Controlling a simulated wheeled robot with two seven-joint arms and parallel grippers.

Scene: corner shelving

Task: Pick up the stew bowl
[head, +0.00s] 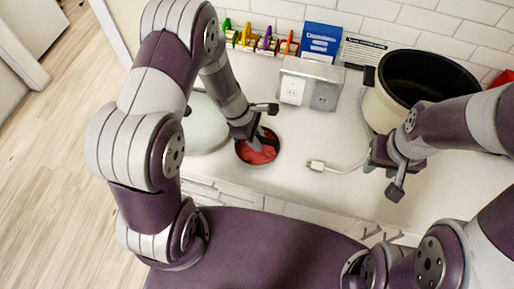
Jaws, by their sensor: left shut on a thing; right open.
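The stew bowl (243,153) is a small dark round bowl with red contents. It sits at the front part of the white counter, below my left gripper. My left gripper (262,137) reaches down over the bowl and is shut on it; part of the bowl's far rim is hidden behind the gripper. I cannot tell whether the bowl is lifted off the counter. My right gripper (385,172) is open and empty above the counter at the right.
A white plug and cable (322,166) lie right of the bowl. A cream pot with a dark interior (378,105) stands behind my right gripper. A pale round object (204,128) is left of the bowl. An outlet box (311,84), blue sign (321,43) and colourful rack (262,39) line the wall.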

